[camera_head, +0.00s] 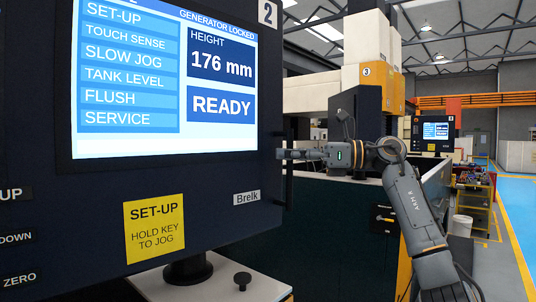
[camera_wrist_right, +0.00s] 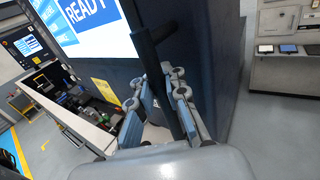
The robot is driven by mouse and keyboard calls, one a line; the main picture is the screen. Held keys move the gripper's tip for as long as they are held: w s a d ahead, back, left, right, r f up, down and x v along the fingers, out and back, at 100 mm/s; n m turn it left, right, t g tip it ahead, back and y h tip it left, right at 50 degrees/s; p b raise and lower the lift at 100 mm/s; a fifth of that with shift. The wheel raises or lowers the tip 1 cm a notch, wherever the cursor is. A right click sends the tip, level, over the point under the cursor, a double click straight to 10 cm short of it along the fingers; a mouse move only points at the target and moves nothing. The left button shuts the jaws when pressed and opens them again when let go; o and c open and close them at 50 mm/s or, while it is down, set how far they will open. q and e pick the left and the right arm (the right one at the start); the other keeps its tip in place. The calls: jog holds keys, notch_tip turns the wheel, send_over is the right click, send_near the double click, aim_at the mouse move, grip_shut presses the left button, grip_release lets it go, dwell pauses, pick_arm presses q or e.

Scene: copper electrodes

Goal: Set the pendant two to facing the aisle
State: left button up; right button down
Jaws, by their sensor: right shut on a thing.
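Pendant two (camera_head: 222,170) is a large dark box marked 2, filling the left of the head view. Its lit screen (camera_head: 125,140) faces me and reads SET-UP, 176 mm and READY. The pendant stands on a short dark post (camera_head: 188,268) above a pale top. A dark bar handle (camera_head: 289,188) runs along its right side. My right gripper (camera_head: 285,154) reaches from the right to this handle. In the right wrist view the fingers (camera_wrist_right: 168,88) close around the handle (camera_wrist_right: 172,75), and the screen (camera_wrist_right: 90,25) shows beyond it. My left gripper is not in view.
A dark knob (camera_head: 242,279) sits on the pale top below the pendant. Behind my right arm stand a dark-walled tank and machine 3 (camera_head: 366,75) with a smaller pendant (camera_head: 435,133). A cart (camera_head: 472,190), a white bucket (camera_head: 461,225) and a clear blue aisle (camera_head: 518,215) lie right.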

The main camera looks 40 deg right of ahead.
jog(key=shift+w+d+r, duration=0.1)
jog(key=shift+w+d, duration=0.2)
jog(key=shift+d, duration=0.1)
jog(key=c, duration=1.4)
grip_release()
jog(key=shift+d, duration=0.1)
jog(key=shift+o, duration=0.3)
jog(key=shift+s+d, duration=0.2)
jog(key=shift+s, duration=0.05)
